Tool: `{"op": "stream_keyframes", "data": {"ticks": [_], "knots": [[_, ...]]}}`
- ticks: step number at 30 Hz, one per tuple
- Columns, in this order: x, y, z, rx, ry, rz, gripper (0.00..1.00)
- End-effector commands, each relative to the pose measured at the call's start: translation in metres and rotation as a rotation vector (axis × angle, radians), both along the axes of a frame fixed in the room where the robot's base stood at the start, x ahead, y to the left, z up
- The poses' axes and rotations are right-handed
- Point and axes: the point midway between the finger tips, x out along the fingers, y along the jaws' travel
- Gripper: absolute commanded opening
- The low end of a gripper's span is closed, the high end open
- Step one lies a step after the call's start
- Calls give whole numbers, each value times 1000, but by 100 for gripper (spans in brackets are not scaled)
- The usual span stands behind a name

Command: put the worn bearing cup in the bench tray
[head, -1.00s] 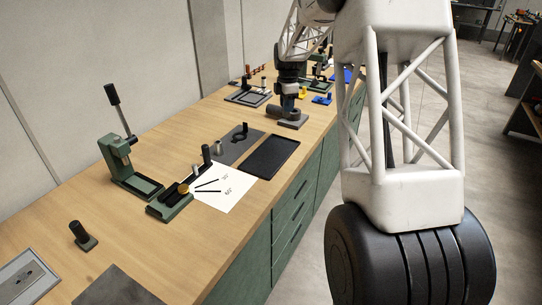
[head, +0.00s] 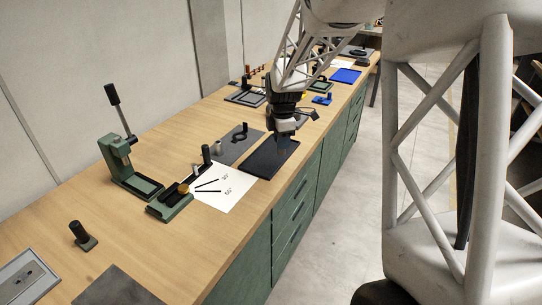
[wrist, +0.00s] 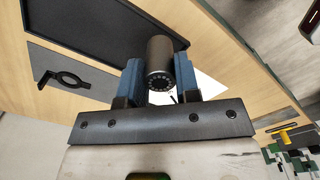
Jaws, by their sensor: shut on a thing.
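My gripper (head: 283,140) hangs over the far end of the black bench tray (head: 256,172) in the head view. In the wrist view my gripper (wrist: 159,74) is shut, its blue fingers on both sides of a dark metallic cylinder, apparently the worn bearing cup (wrist: 159,52). A ring of small dots shows on its near end. The tray (wrist: 90,22) lies at the upper left there, and its visible floor looks empty. The cup is hidden by the gripper in the head view, and its height above the tray is unclear.
A grey mat (head: 229,150) with a dark ring fixture (head: 240,136) lies beside the tray. White marked paper (head: 235,193), a green fixture (head: 170,206) and a green lever press (head: 128,170) stand nearer. Blue trays (head: 345,76) lie farther back.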

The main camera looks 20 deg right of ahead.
Motion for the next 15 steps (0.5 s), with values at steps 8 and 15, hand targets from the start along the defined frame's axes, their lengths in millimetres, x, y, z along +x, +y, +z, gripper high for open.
{"op": "stream_keyframes", "data": {"ticks": [8,15], "knots": [[-48,16,-12,0,0,0,4],[-68,22,-17,0,0,0,4]]}}
